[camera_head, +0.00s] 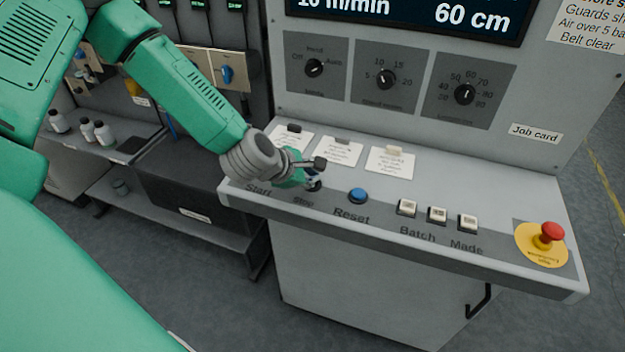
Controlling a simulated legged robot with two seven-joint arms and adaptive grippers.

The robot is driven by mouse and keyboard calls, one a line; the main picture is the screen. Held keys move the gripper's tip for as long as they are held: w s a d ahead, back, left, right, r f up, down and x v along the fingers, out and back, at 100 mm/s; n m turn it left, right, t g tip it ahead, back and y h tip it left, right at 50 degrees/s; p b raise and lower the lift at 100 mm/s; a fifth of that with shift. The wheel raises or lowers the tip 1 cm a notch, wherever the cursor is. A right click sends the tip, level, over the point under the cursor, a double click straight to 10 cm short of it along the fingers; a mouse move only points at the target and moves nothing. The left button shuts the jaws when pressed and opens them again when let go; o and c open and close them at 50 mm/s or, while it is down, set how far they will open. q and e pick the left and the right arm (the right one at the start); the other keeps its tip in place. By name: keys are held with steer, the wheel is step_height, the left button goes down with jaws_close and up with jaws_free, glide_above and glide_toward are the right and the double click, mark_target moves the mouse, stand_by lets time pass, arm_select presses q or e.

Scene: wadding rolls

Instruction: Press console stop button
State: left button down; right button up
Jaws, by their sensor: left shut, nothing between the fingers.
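The grey console (420,190) has a sloping panel with a row of controls along its front. The Stop label (303,200) shows below a dark round button (314,186), which the gripper partly covers. My left gripper (318,172) is shut and empty, over the panel right at the Stop button. I cannot tell whether its fingertips touch the button. The Start label (258,190) shows to its left, and its button is hidden behind my wrist and gripper. My right gripper is not in view.
A blue Reset button (358,195) is just right of the gripper. White Batch and Made switches (437,214) and a red emergency stop (551,233) are further right. Paper cards (340,151) lie behind. Knobs (386,79) and a display (410,14) are above. Shelves with bottles (103,132) stand left.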

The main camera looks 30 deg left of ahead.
arm_select(q)
steer(key=shift+r+p, duration=0.7)
steer(key=shift+r, duration=0.1)
step_height(320, 180, up, 5)
steer(key=p, duration=0.4)
steer(key=shift+r, duration=0.1)
stand_by(0.7)
